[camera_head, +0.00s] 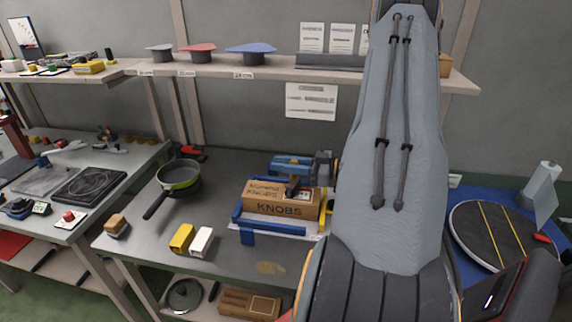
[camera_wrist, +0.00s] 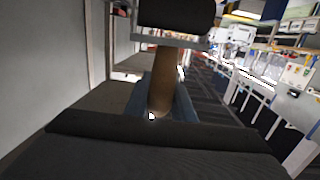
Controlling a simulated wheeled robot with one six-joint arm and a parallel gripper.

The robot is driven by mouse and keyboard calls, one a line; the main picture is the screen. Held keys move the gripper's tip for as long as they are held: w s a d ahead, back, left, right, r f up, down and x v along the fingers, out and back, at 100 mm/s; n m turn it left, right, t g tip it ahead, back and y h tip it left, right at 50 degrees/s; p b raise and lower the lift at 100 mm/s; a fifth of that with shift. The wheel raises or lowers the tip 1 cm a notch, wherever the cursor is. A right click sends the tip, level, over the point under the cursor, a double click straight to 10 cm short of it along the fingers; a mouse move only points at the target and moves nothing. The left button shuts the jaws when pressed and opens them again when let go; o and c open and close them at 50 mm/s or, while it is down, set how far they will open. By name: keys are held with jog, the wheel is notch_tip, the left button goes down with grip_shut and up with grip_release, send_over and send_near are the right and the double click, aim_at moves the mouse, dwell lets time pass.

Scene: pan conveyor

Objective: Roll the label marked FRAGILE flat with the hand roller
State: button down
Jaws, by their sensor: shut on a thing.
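In the wrist view a hand roller (camera_wrist: 166,80) shows, with a tan handle and a dark cylinder at the top of the picture. My gripper (camera_wrist: 160,108), with blue-grey fingers, is shut around the handle. In the head view my sleeved arm fills the right middle, and I cannot clearly make out the gripper. I cannot read a label marked FRAGILE in either view. A cardboard box (camera_head: 270,209) printed KNOBS sits on the bench in a blue frame (camera_head: 274,229). A dark object lies on its top.
A green-rimmed pan (camera_head: 180,176) stands on the grey bench (camera_head: 220,262), left of the box. Yellow and white blocks (camera_head: 191,239) lie in front. A round board (camera_head: 487,236) lies on the blue surface at right.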

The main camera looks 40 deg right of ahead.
jog(key=shift+w+a, duration=0.25)
jog(key=shift+a, duration=0.05)
notch_tip(320, 180, up, 7)
jog(key=p, duration=0.5)
dwell(0.6)
jog(key=shift+d, duration=0.1)
dwell(0.3)
